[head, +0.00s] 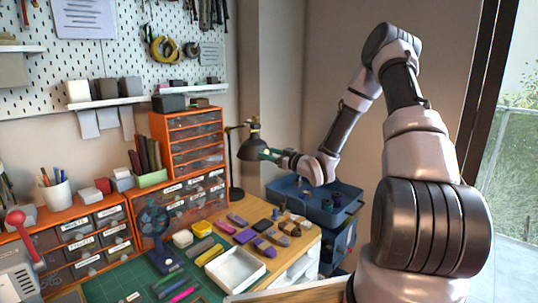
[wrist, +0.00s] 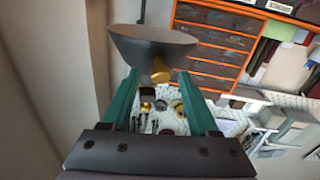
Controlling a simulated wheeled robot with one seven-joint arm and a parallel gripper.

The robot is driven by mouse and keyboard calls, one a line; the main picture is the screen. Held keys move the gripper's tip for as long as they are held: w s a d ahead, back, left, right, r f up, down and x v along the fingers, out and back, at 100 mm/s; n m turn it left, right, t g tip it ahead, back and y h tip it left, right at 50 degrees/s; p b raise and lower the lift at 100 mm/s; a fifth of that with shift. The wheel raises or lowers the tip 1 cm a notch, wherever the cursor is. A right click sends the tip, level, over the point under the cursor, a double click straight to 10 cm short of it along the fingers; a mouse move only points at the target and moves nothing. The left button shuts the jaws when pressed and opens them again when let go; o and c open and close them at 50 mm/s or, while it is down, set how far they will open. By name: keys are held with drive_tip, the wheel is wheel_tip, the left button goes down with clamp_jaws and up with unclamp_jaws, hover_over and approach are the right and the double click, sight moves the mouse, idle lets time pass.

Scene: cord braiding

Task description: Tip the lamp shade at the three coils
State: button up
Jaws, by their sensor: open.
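The lamp shade (head: 249,149) is a dark cone on a thin stand at the back of the bench, beside the orange drawers. In the wrist view the shade (wrist: 150,43) spans the top middle, with a brass knob (wrist: 160,72) at its edge. My gripper (head: 266,154) is right at the shade in the head view. In the wrist view my gripper (wrist: 158,78) has its teal fingers apart, with the knob in line between the tips; contact cannot be told. Several small purple, grey and brown bundles (head: 264,246) lie on the bench below; which are the three coils is unclear.
Orange drawer units (head: 190,136) stand left of the lamp. A white tray (head: 235,269), a blue fan (head: 154,222) and a green mat (head: 172,284) occupy the front bench. A blue bin (head: 313,205) with spools stands to the right, under my arm.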

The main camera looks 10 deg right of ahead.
drive_tip(key=shift+w+a, duration=0.15)
drive_tip(key=shift+w, duration=0.1)
clamp_jaws()
idle(1.4)
